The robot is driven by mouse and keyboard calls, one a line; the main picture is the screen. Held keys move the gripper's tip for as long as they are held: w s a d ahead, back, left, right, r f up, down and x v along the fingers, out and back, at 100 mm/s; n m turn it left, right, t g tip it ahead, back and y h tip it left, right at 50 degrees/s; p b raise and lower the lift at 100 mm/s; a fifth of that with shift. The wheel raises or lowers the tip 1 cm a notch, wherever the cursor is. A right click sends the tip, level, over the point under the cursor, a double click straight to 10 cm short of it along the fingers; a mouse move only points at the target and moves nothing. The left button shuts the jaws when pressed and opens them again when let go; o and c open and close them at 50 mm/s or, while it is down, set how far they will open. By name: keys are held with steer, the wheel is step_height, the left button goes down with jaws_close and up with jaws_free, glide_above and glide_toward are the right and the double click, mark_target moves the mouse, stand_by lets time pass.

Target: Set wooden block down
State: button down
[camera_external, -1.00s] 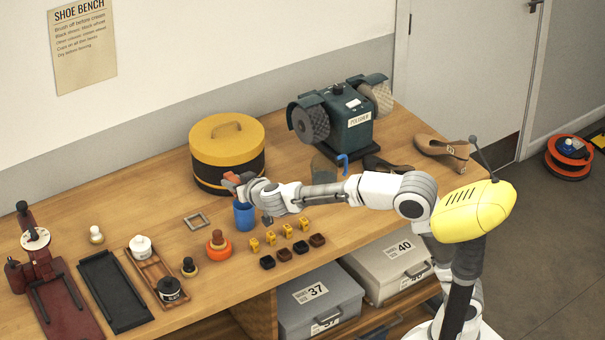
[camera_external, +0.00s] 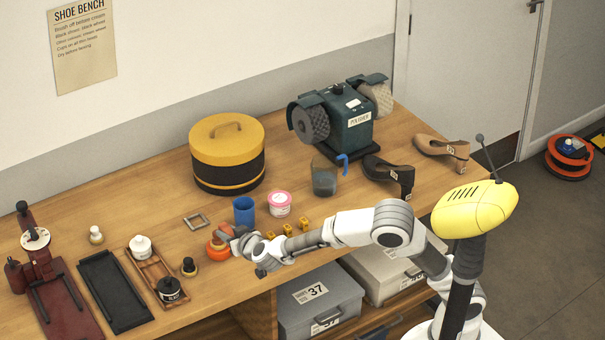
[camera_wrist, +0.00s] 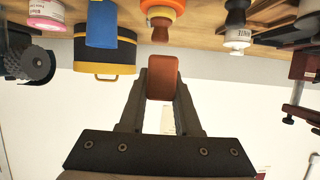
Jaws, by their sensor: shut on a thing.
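The wooden block (camera_wrist: 163,77) is a small reddish-brown block. In the wrist view it sits between the two fingers of my gripper (camera_wrist: 162,92), which is shut on it. In the external view my gripper (camera_external: 232,236) is over the front part of the bench, beside the orange pot (camera_external: 214,253) and in front of the blue cup (camera_external: 244,213). The block is small and partly hidden there. I cannot tell how high it is above the wood. The wrist picture is upside down, with the bench along its top.
A pink-lidded jar (camera_external: 280,205), a glass beaker (camera_external: 324,180) and a metal frame (camera_external: 196,222) stand nearby. My arm covers part of the row of yellow pieces (camera_external: 288,229). The yellow-topped round box (camera_external: 228,155) is behind. Bare wood lies left of the frame.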

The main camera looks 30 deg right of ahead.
steer(key=b, duration=0.2)
glide_above(200, 292)
step_height(200, 292, down, 7)
steer(key=shift+w+d+r, duration=0.1)
steer(key=shift+r, duration=0.1)
step_height(200, 292, down, 3)
steer(key=shift+f+b, duration=0.2)
steer(key=shift+b, duration=0.75)
steer(key=shift+f, duration=0.3)
steer(key=shift+f, duration=0.15)
steer(key=c, duration=0.6)
jaws_free()
